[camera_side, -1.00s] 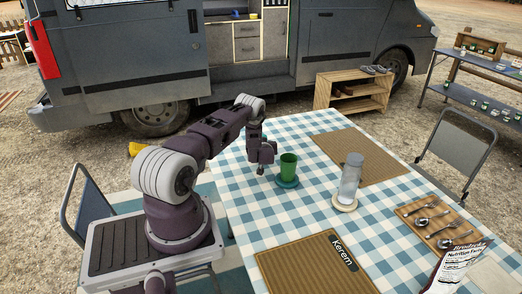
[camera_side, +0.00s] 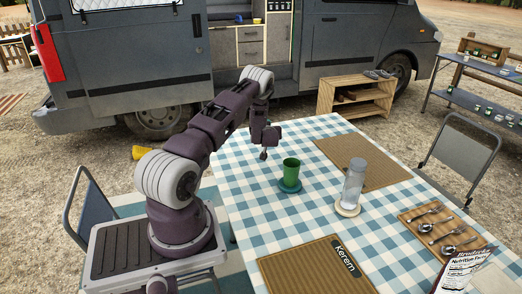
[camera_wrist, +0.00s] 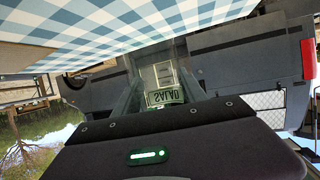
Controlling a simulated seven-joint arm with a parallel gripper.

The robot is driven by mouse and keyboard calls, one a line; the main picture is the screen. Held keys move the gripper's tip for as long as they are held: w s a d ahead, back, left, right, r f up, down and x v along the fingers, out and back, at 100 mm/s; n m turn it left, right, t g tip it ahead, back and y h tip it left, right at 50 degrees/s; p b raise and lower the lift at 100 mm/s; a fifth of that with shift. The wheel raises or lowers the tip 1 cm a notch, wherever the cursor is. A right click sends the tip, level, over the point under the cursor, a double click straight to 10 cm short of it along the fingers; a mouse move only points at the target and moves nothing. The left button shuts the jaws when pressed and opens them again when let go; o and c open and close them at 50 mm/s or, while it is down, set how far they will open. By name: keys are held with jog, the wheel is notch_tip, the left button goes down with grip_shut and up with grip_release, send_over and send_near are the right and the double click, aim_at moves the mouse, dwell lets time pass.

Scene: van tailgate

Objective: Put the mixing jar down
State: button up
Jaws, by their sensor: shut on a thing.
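My gripper (camera_side: 264,153) is above the far left edge of the checked table, left of and beyond the green cup. In the wrist view, it is shut on a see-through jar (camera_wrist: 164,78) with a pale label reading "SALAD". The wrist picture is upside down, as is the label in it, so the jar looks roughly upright. In the side view the jar cannot be made out clearly at the gripper. The table (camera_side: 241,205) is below and apart from the gripper.
A clear bottle (camera_side: 354,182) stands on a pale coaster (camera_side: 347,210). Woven mats (camera_side: 315,268) and a spoon board (camera_side: 440,228) lie on the table. Its left side has bare cloth.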

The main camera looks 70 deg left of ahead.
jog(key=s+d+n+g, duration=0.4)
jog(key=s+d+g, duration=0.1)
jog(key=s+d, duration=0.9)
jog(key=f, duration=0.3)
jog(key=d+f, duration=0.1)
jog(key=f, duration=0.1)
jog(key=w+f, duration=0.1)
jog(key=f, duration=0.2)
jog(key=shift+d+f, duration=0.3)
jog(key=shift+f, duration=0.2)
jog(key=o, duration=1.5)
jog(key=shift+f, duration=0.1)
